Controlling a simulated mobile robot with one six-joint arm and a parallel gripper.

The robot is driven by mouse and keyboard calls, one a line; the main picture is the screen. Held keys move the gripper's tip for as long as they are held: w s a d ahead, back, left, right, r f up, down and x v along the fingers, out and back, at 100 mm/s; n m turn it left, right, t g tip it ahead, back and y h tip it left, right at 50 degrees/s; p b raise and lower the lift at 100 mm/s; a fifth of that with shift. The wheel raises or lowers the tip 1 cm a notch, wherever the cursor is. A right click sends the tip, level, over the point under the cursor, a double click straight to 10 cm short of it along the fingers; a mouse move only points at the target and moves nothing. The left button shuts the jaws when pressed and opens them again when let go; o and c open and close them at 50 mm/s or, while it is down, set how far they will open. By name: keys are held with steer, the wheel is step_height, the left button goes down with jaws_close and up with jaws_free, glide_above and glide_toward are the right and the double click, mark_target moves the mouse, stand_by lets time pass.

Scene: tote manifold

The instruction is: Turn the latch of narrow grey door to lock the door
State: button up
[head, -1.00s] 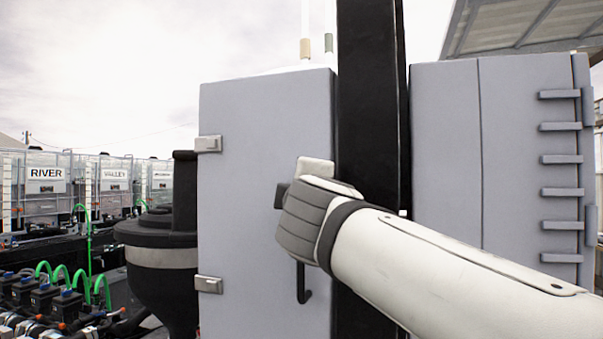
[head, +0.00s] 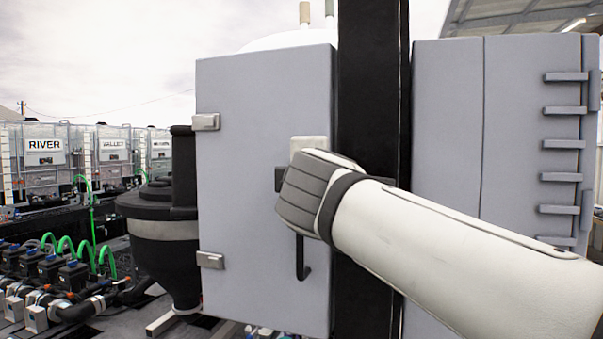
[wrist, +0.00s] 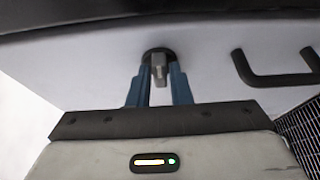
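The narrow grey door (head: 240,120) stands upright in the middle of the head view and looks closed. Its latch (wrist: 159,68) is a small grey tab on a round black base, seen in the wrist view. My gripper (wrist: 159,78) has its two blue fingers on either side of the latch, with narrow gaps visible, so it looks open around it. In the head view my wrist hides the latch and the fingers. The black door handle (head: 302,262) hangs below my wrist and also shows at the right of the wrist view (wrist: 275,78).
A black post (head: 370,90) stands right of the door, behind my arm. A wider grey cabinet (head: 445,120) with ribbed hinges is farther right. A black tank (head: 160,225) stands left of the door. Labelled totes (head: 45,160) and green hoses (head: 68,245) are at far left.

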steer(key=o, duration=0.3)
steer(key=s+b, duration=0.1)
steer(key=s, duration=0.3)
steer(key=s+b, duration=0.1)
steer(key=s, duration=0.2)
steer(key=shift+s+d, duration=0.2)
steer(key=shift+s, duration=0.2)
steer(key=d+f+m+g+h, duration=0.2)
steer(key=d+f+m+g, duration=0.25)
steer(key=f, duration=0.85)
steer(key=d+f+m+g+h, duration=0.1)
steer(key=d+f+m+g, duration=0.4)
steer(key=f, duration=0.9)
steer(key=s+d+f+m+g, duration=0.1)
steer(key=s+f+m, duration=0.2)
steer(key=f, duration=0.3)
steer(key=s+d+f+m+g+y, duration=0.1)
steer(key=s+f+m+g, duration=0.1)
steer(key=f, duration=0.4)
steer(key=s+d+f+m+g+y, duration=0.1)
steer(key=s+f+m+g, duration=0.1)
steer(key=s+f+m, duration=0.2)
steer(key=shift+s+d+f+g, duration=0.15)
steer(key=shift+s+f, duration=0.3)
steer(key=shift+s, duration=0.05)
steer(key=shift+s+d+f+g, duration=0.1)
steer(key=shift+s+d+f, duration=0.05)
steer(key=shift+s+f, duration=0.3)
